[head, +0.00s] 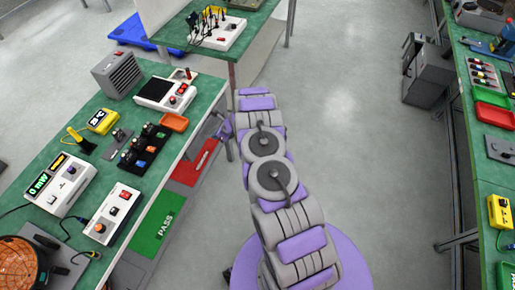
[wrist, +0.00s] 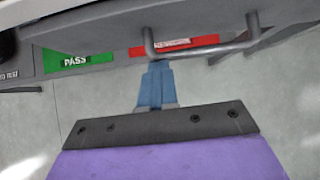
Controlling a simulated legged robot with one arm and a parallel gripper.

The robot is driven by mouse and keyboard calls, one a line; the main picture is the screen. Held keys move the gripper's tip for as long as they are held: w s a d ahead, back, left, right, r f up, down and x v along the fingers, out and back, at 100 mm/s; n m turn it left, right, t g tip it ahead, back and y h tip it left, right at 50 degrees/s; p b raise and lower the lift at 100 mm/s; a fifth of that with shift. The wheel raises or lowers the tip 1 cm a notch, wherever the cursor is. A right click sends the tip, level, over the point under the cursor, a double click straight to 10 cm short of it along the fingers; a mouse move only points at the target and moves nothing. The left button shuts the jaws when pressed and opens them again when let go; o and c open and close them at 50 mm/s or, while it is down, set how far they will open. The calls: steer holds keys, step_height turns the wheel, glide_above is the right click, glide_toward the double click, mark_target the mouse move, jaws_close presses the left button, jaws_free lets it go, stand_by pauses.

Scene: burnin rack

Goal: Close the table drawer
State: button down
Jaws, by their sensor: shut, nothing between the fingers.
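The table drawer shows in the wrist view as a grey front (wrist: 110,28) across the top, with a grey bar handle (wrist: 205,47). My gripper (wrist: 157,68) has blue fingers, shut and empty, with the tips just below the handle's left end. I cannot tell whether they touch it. In the head view my purple and grey arm reaches toward the right edge of the left green-topped table (head: 150,102). There my gripper (head: 223,130) is small and partly hidden, and how far the drawer stands out is unclear.
Below the table edge are a green PASS panel (head: 158,224) and a red panel (head: 196,162). Another green bench (head: 468,120) runs along the right. The grey floor (head: 345,100) between is clear.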

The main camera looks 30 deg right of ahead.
steer(key=shift+w+a+r, duration=0.1)
steer(key=shift+w+a, duration=0.6)
steer(key=shift+w, duration=0.3)
